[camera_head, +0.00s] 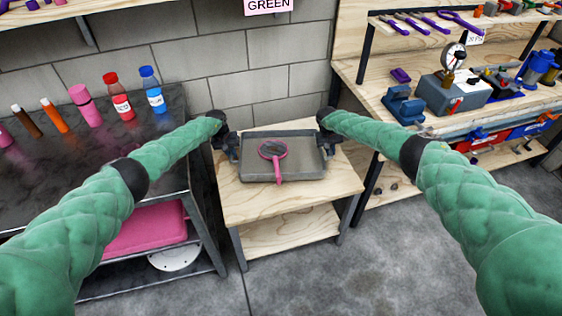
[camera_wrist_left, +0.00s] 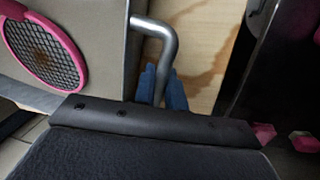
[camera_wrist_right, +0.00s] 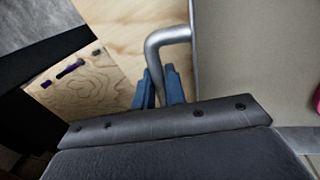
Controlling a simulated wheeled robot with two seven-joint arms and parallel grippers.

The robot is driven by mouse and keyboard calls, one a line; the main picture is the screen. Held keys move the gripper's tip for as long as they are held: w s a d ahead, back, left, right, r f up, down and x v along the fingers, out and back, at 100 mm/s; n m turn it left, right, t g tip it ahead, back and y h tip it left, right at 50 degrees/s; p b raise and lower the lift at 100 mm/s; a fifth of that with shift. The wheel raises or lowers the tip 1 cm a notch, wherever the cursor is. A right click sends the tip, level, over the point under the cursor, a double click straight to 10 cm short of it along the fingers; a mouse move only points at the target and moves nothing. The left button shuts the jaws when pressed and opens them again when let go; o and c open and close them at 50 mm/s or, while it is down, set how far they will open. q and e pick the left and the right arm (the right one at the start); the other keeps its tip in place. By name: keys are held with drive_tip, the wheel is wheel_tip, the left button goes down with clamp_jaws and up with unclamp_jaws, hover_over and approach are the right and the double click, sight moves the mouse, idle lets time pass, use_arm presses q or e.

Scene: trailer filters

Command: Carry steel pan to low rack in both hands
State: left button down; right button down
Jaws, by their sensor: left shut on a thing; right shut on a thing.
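The steel pan (camera_head: 310,165) is a shallow grey rectangular tray on or just above the top of the low wooden rack (camera_head: 245,205); I cannot tell if it touches. A pink-rimmed strainer (camera_head: 272,152) with a dark mesh lies in it, handle toward me. My left gripper (camera_head: 234,150) is at the pan's left end, its blue fingers (camera_wrist_left: 165,90) shut on the bent metal handle (camera_wrist_left: 165,38). My right gripper (camera_head: 325,138) is at the right end, its blue fingers (camera_wrist_right: 158,90) shut on the other handle (camera_wrist_right: 165,38). The pan looks about level.
A dark metal bench (camera_head: 60,185) with several bottles stands left, a pink case (camera_head: 145,228) below it. A wooden workbench (camera_head: 370,85) with tools and a gauge stands right. A block wall (camera_head: 235,75) is behind. The rack's lower shelf (camera_head: 290,230) looks empty; grey floor is clear in front.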

use_arm(q)
drive_tip(key=shift+f, duration=0.65)
use_arm(e)
drive_tip(key=shift+f, duration=0.65)
use_arm(q)
drive_tip(key=c, duration=1.5)
unclamp_jaws()
use_arm(e)
drive_tip(key=c, duration=1.5)
unclamp_jaws()
use_arm(q)
drive_tip(key=shift+o, duration=0.2)
use_arm(e)
drive_tip(key=shift+o, duration=0.2)
use_arm(q)
drive_tip(key=shift+r, duration=0.1)
use_arm(e)
drive_tip(key=shift+r, duration=0.1)
use_arm(q)
wheel_tip(320, 180, up, 8)
drive_tip(key=a, duration=0.1)
drive_tip(key=shift+a+f, duration=0.25)
use_arm(e)
wheel_tip(320, 180, up, 12)
drive_tip(key=a, duration=0.2)
drive_tip(key=shift+a+f, duration=0.15)
drive_tip(key=shift+f, duration=0.1)
use_arm(q)
drive_tip(key=shift+r, duration=0.1)
